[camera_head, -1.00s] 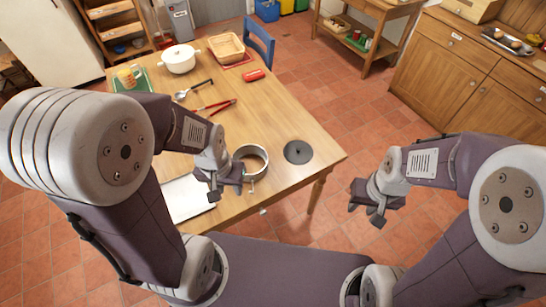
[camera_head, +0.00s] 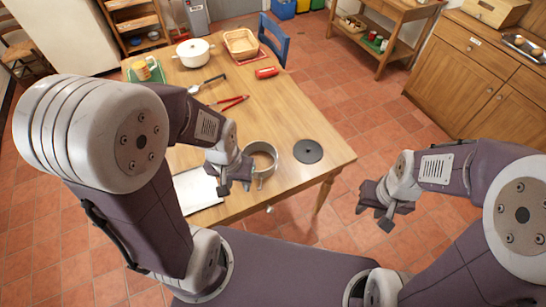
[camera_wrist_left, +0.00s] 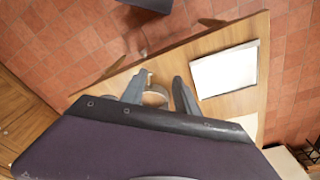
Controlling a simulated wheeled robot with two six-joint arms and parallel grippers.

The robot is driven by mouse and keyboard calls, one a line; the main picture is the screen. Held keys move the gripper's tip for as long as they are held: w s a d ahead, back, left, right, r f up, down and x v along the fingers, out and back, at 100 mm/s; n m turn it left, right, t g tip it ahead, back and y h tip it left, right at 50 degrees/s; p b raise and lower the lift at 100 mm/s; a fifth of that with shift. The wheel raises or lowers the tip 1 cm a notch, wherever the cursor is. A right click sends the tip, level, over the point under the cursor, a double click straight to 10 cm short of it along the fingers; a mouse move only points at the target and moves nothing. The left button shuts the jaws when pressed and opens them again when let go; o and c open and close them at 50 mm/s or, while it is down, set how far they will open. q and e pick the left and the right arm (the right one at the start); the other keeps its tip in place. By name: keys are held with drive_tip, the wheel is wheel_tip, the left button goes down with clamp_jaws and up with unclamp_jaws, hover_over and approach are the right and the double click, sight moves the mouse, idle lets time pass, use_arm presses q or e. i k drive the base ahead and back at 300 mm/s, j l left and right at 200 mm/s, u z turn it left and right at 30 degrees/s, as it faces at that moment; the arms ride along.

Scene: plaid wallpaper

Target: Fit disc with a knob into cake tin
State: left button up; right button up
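The cake tin (camera_head: 262,147) is a grey metal ring standing near the front edge of the wooden table. The dark grey disc (camera_head: 308,151) lies flat to its right, near the table corner; its knob is too small to make out. My left gripper (camera_head: 236,187) is open and empty, just left of the tin and above the table. In the left wrist view, part of the tin (camera_wrist_left: 156,97) shows between the spread fingers of my left gripper (camera_wrist_left: 158,87). My right gripper (camera_head: 376,216) looks open and empty, over the floor right of the table.
A white rectangular sheet or tray (camera_head: 196,190) lies left of the tin. Farther back are red-handled tongs (camera_head: 233,103), a spoon (camera_head: 207,84), a red item (camera_head: 266,72), a white pot (camera_head: 193,53) and a basket (camera_head: 241,43). The table around the disc is clear.

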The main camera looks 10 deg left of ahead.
sight(257, 146)
drive_tip(key=i+l, duration=0.25)
drive_tip(key=i+l+u, duration=0.15)
drive_tip(key=l, duration=0.3)
drive_tip(key=i+l, duration=0.35)
drive_tip(key=i+l+u, duration=0.1)
drive_tip(key=l, duration=0.3)
drive_tip(key=i, duration=0.15)
